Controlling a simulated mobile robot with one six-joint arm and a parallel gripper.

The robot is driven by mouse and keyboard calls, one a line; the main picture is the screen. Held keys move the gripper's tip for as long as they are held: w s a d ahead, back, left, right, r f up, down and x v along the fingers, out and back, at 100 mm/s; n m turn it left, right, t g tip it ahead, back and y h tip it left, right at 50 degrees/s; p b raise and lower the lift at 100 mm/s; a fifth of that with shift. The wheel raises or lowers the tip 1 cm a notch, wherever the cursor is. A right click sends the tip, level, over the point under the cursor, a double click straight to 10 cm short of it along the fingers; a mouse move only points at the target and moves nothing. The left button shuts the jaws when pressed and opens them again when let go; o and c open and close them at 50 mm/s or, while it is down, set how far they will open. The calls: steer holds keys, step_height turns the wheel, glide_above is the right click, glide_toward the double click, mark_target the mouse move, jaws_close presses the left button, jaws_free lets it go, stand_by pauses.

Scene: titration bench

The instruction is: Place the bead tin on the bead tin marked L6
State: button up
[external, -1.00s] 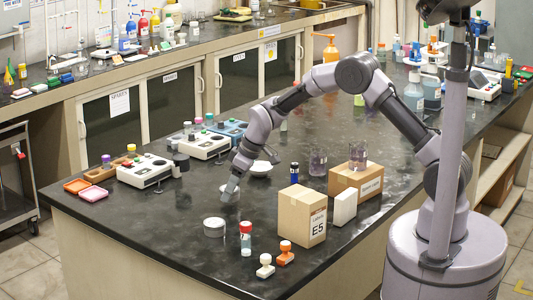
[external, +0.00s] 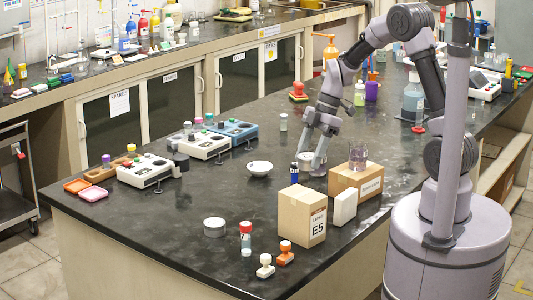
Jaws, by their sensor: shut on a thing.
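My gripper (external: 312,163) is low over the bench, left of the brown box with the beaker. It points down and is shut on a small grey round thing (external: 317,170), which looks like a bead tin. The fingers partly cover it, and I cannot tell whether it touches the bench. No L6 mark is readable on either tin.
A blue bottle (external: 294,172) stands close left of my gripper. A cardboard box marked E5 (external: 302,216), a white box (external: 343,208) and a brown box (external: 372,182) with a glass beaker (external: 358,156) stand nearby. A white bowl (external: 260,168) lies left.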

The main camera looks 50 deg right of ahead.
step_height(320, 180, down, 10)
steer(key=b, duration=0.3)
steer(key=shift+b, duration=0.3)
steer(key=shift+s, duration=0.1)
steer(key=shift+f, duration=0.15)
steer(key=o, duration=1.4)
